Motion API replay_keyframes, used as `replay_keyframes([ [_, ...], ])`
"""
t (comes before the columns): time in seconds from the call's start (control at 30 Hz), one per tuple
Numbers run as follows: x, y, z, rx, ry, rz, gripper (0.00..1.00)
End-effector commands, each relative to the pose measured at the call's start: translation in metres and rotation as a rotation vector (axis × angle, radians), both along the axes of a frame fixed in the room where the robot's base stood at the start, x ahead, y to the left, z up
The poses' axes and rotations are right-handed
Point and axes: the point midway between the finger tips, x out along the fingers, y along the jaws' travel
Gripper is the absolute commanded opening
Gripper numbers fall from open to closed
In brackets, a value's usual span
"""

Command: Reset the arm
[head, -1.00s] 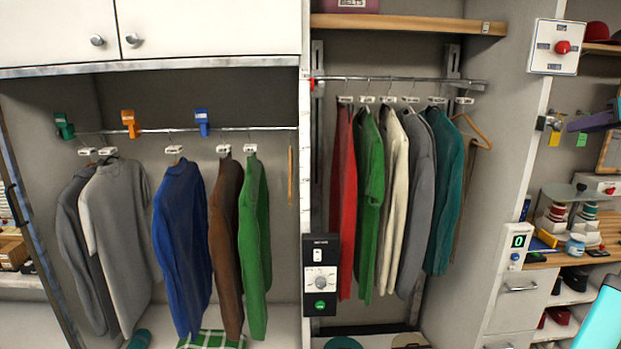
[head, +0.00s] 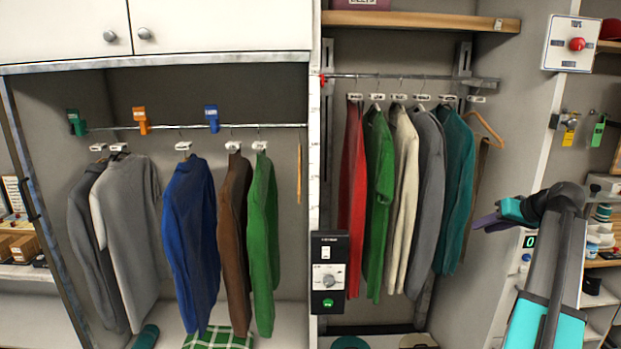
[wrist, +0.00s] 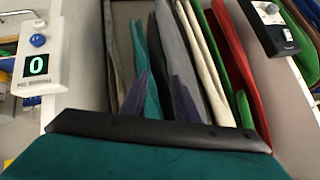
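My arm, with dark links and teal parts, reaches in from the lower right of the head view. My gripper (head: 484,222) has purple fingers pointing left, in front of the right closet's side, beside the hanging teal shirt (head: 455,180). In the wrist view, the two purple fingers of the gripper (wrist: 160,92) stand apart with nothing held between them. Beyond them hang the teal, grey, white, green and red garments. The wrist view is upside down, so their order is reversed.
Left closet holds grey, blue (head: 190,235), brown and green garments. A control box (head: 329,272) sits on the divider. A counter showing 0 (wrist: 37,66) is close beside the gripper. A red-button panel (head: 570,44) is above right. A wooden hanger (head: 486,125) hangs by the teal shirt.

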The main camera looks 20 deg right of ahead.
Motion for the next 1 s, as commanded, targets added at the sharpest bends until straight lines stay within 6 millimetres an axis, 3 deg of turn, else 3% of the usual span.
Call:
replay_keyframes([
  [0.03,0.008,0.013,-0.023,0.019,0.022,0.009,0.28],
  [0.1,0.019,0.028,-0.051,0.041,0.051,0.019,0.28],
  [0.5,0.059,0.126,-0.202,0.145,0.233,0.075,0.28],
  [0.73,0.065,0.191,-0.283,0.185,0.348,0.110,0.28],
  [1.0,0.056,0.268,-0.371,0.211,0.486,0.151,0.28],
])
